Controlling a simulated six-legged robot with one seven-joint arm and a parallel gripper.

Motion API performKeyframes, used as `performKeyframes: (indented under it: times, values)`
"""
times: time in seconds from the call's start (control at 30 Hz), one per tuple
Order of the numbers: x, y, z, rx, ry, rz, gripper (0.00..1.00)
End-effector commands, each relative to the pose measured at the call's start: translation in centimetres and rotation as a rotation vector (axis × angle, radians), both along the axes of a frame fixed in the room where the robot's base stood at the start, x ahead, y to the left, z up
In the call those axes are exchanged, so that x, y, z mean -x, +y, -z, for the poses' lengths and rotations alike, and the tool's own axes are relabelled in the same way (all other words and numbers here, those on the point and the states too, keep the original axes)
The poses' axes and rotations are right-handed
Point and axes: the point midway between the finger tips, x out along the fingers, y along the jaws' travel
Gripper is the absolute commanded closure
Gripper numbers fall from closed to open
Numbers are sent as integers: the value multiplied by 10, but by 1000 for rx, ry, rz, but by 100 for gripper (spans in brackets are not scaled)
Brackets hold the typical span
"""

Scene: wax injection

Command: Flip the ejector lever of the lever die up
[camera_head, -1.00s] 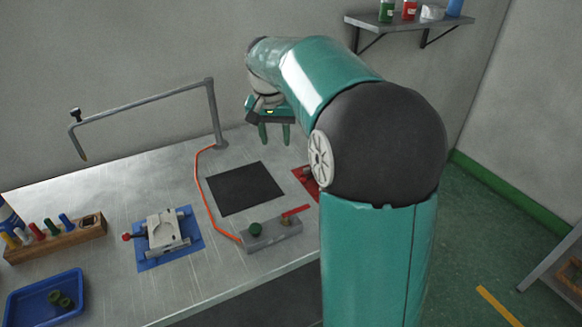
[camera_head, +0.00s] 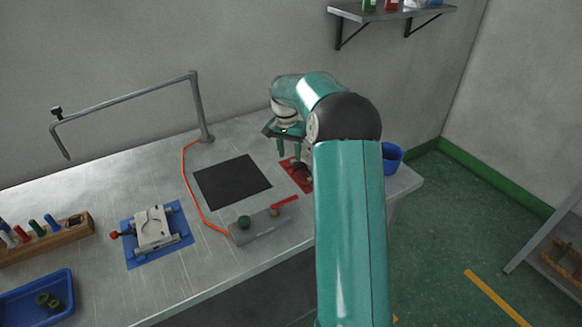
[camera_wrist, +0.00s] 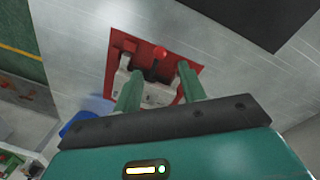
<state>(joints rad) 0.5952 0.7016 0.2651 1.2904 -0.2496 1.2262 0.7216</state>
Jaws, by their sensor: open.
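The lever die (camera_wrist: 155,96) is a pale block on a red mat (camera_wrist: 119,72) in the wrist view. Its ejector lever (camera_wrist: 160,53) has a red ball knob on a dark stem, between and just beyond my fingertips. My gripper (camera_wrist: 160,80) is open and empty, with its two green fingers over the die, hiding parts of it. I cannot tell whether a finger touches the lever. In the head view the red mat (camera_head: 291,166) lies at the right of the bench, and my gripper (camera_head: 288,156) hangs over it. My arm hides most of the die there.
A black pad (camera_head: 232,182) and a grey block with a red handle (camera_head: 262,225) lie left of the red mat. A blue bowl (camera_head: 393,153) stands at the right end. Another die (camera_head: 155,230) sits on a blue mat. A bent pipe (camera_head: 130,98) rises behind.

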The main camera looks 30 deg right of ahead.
Motion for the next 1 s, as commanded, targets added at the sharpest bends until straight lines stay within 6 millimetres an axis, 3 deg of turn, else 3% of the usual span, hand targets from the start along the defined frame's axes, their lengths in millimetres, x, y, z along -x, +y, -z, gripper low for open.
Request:
performKeyframes:
  times: [0.1, 0.3, 0.7, 0.9, 1.0]
  values:
    - [2, -2, 25, -2, 2, 1, 59]
    - [4, -3, 54, -2, 1, 1, 59]
    - [4, -3, 64, 0, -1, 0, 59]
    - [4, -3, 63, 0, -1, 0, 96]
    - [4, -3, 63, 0, -1, 0, 100]
